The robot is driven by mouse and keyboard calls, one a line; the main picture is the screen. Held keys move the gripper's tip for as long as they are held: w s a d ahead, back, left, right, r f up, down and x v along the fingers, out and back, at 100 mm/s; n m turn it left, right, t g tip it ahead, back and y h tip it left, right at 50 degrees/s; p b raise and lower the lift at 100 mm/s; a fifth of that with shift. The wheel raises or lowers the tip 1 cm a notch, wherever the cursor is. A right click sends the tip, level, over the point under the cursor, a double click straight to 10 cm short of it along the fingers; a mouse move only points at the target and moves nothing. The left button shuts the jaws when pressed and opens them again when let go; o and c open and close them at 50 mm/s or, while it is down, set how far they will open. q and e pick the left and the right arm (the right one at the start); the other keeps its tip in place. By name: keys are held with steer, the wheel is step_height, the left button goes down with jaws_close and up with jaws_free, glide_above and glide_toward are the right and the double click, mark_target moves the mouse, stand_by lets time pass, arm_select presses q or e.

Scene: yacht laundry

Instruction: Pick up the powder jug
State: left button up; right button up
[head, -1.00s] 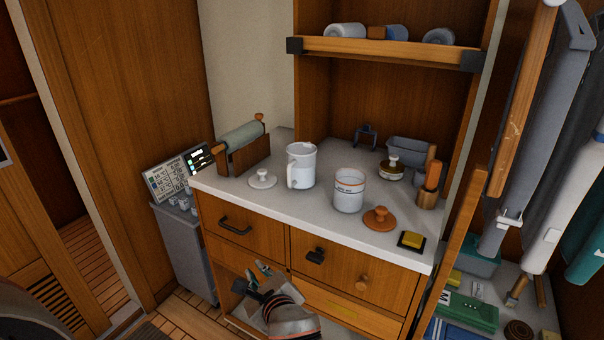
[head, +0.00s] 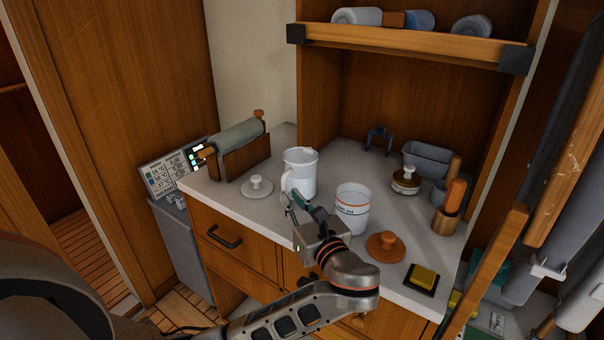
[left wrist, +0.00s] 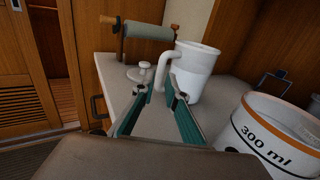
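The powder jug (head: 301,170) is white, with a spout and a side handle, and stands upright on the pale counter (head: 235,197). In the left wrist view the jug (left wrist: 196,73) is just beyond the fingers, its handle (left wrist: 161,70) towards me. My left gripper (head: 291,203) is at the front of the jug near the handle. In the left wrist view its green-padded fingers (left wrist: 160,90) are apart, with the handle lined up with the gap. I cannot tell whether they reach around it. Nothing is held. My right gripper is not in view.
A white 300 ml measuring cup (head: 351,210) stands close right of my left gripper. A white knobbed lid (head: 257,188) lies left of the jug. A copper-coloured lid (head: 385,247) and a yellow block (head: 424,277) are at the front right. A wooden shelf (head: 400,50) is above.

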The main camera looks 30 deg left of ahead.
mark_target(285, 187)
arm_select(q)
steer(key=shift+w+a, duration=0.3)
steer(key=shift+a, duration=0.15)
steer(key=x, duration=0.4)
steer(key=shift+w+r, duration=0.1)
steer(key=shift+w+a, duration=0.1)
steer(key=shift+a, duration=0.05)
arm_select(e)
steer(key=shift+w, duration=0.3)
arm_select(q)
jaws_close()
steer(key=shift+r, duration=0.1)
steer(key=shift+r, duration=0.1)
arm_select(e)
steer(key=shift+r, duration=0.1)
arm_select(q)
step_height(285, 187, up, 20)
steer(key=p, duration=0.3)
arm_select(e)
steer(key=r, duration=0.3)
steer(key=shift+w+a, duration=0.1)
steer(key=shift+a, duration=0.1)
